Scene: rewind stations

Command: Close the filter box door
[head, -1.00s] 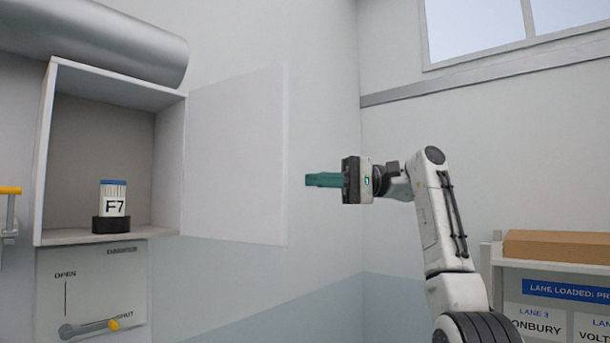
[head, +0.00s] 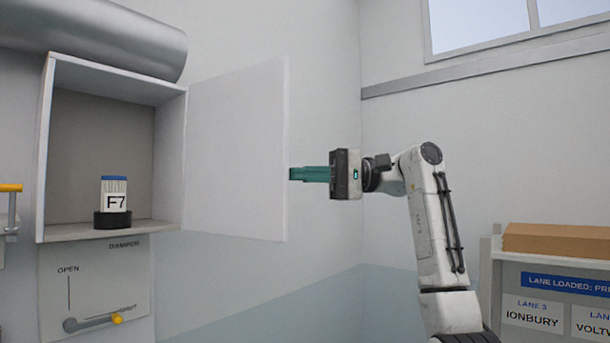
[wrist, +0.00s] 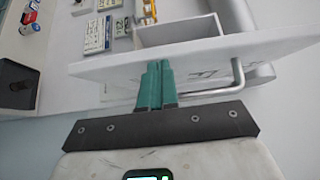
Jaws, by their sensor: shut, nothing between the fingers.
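The filter box (head: 46,150) is on the wall at the left of the head view, open at the front. Its white door (head: 237,150) stands swung wide open to the right of the box. A filter cartridge marked F7 (head: 116,203) with a blue top stands upright in a black holder inside the box. My gripper (head: 291,174), with teal fingers, is shut and empty at the door's outer right edge. In the wrist view the door (wrist: 230,50) shows as a pale panel by the fingertips (wrist: 157,65). I cannot tell whether they touch it.
A damper panel (head: 110,275) with a yellow-tipped lever (head: 95,320) is below the box. A silver duct (head: 100,35) runs above it. A shelf unit with a cardboard box (head: 555,240) and lane labels stands at the lower right. The wall between is clear.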

